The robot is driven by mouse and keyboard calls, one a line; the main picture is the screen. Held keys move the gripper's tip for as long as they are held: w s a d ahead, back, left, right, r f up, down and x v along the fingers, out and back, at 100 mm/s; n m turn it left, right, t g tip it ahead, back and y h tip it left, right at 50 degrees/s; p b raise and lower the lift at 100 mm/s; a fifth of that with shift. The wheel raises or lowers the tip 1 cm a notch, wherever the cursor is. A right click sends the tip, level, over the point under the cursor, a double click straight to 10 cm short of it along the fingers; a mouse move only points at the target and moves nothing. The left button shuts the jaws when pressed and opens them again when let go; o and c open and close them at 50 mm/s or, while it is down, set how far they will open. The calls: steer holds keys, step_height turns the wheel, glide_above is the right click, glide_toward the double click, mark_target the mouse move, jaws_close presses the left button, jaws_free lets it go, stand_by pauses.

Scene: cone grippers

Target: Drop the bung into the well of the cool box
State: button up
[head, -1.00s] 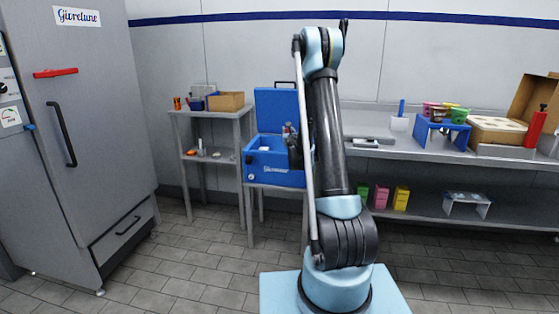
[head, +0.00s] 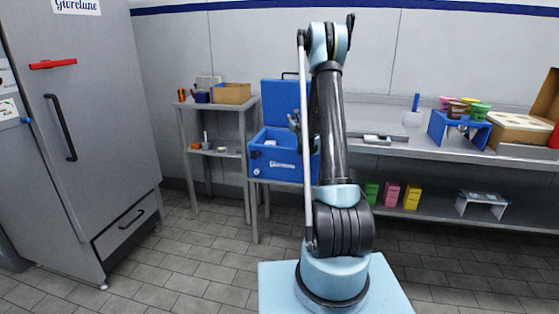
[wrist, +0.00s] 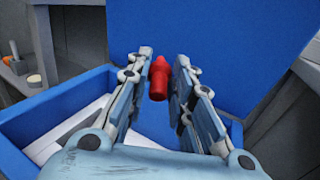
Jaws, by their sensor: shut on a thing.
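The red bung (wrist: 159,78) is held between the fingertips of my gripper (wrist: 161,77) in the wrist view. My gripper is shut on it. The blue cool box (head: 268,160) stands with its lid (head: 279,104) raised, and its rim also shows in the wrist view (wrist: 42,107). In the wrist view the bung shows in front of the blue lid, with the box's open inside below and around my gripper. A white surface (wrist: 72,132) shows inside at the left. My gripper hides much of the well. In the head view my arm hides the bung.
A grey shelf unit (head: 217,108) with a cardboard box (head: 231,93) stands left of the cool box. A long bench (head: 385,147) with a blue stand and several coloured cups is at the right. A tall grey fridge (head: 92,110) stands at the far left.

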mark_target(293, 118)
steer(key=w, duration=0.1)
steer(key=w+n+y, duration=0.1)
steer(key=w, duration=0.1)
steer(key=shift+d+g+y, duration=0.2)
steer(key=shift+g+y, duration=0.1)
steer(key=shift+w+f, duration=0.1)
steer(key=shift+w, duration=0.1)
steer(key=shift+f, duration=2.85)
steer(key=o, duration=0.8)
steer(key=shift+o, duration=0.2)
steer(key=s+d, duration=0.1)
steer(key=s, duration=0.6)
steer(key=shift+s+d, duration=0.2)
